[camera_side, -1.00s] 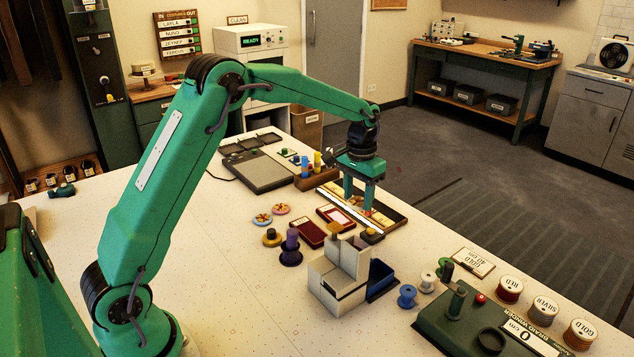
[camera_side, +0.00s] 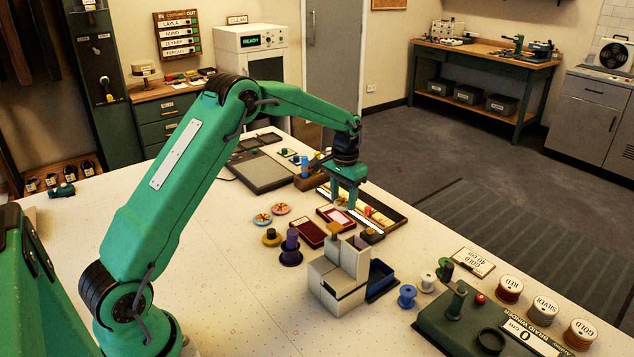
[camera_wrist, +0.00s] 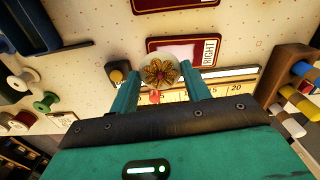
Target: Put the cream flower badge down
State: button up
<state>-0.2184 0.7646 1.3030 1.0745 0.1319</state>
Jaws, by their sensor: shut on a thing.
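The cream flower badge (camera_wrist: 160,71), a round cream disc with a brown-gold flower, sits between the two green fingers of my gripper (camera_wrist: 161,88) in the wrist view. The gripper is shut on it. In the side view my gripper (camera_side: 344,204) points down near the back edge of a dark red tray with a pale pink inside (camera_side: 331,223). That tray also shows in the wrist view (camera_wrist: 150,46), beside the badge and marked RIGHT. I cannot tell the badge's exact height above the surface.
A second red tray (camera_side: 310,235) lies to the left. Two flower badges (camera_side: 281,209) lie on the table. A lit ruler in a long dark tray (camera_side: 393,218) runs beside my gripper. A grey block stand (camera_side: 338,285) and spools stand in front.

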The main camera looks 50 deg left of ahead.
aim_at(338, 218)
jog(key=shift+w+a+f, duration=0.2)
jog(key=shift+a+f, duration=0.2)
jog(key=shift+a, duration=0.25)
jog(key=shift+w+a+f, duration=0.15)
jog(key=shift+a+f, duration=0.25)
jog(key=shift+a, duration=0.25)
jog(key=shift+f, duration=0.1)
jog(key=shift+f, duration=1.9)
jog(key=shift+f, duration=0.1)
jog(key=o, duration=0.9)
jog(key=shift+o, duration=0.2)
notch_tip(338, 218, up, 11)
jog(key=shift+r, duration=0.65)
